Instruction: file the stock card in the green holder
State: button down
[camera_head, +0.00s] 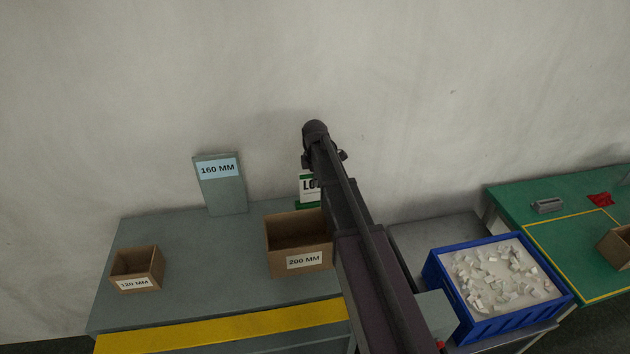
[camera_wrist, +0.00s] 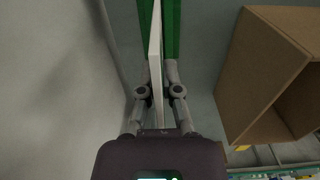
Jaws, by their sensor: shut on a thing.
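The stock card (camera_head: 309,187) is white and upright with dark letters starting "LO"; my arm hides its right part in the head view. In the wrist view the card (camera_wrist: 156,50) is seen nearly edge-on, between the fingers of my gripper (camera_wrist: 160,92), which is shut on it. The green holder (camera_head: 307,205) shows just below the card at the back of the grey table. In the wrist view the green holder (camera_wrist: 173,25) lies at the card's far end, with green on both sides. I cannot tell whether the card sits in its slot.
A brown "200 MM" box (camera_head: 300,243) stands just in front of the holder, close to my gripper's right in the wrist view. A grey "160 MM" block (camera_head: 221,185) and a "120 MM" box (camera_head: 137,268) stand left. A blue crate (camera_head: 440,282) is right; the wall is close behind.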

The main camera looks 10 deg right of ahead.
jog(key=shift+f+b, duration=1.3)
jog(key=shift+f, duration=0.1)
jog(key=c, duration=0.7)
grip_release()
jog(key=shift+r, duration=0.15)
jog(key=shift+r+p, duration=2.95)
jog(key=shift+p, duration=0.1)
jog(key=shift+f, duration=0.1)
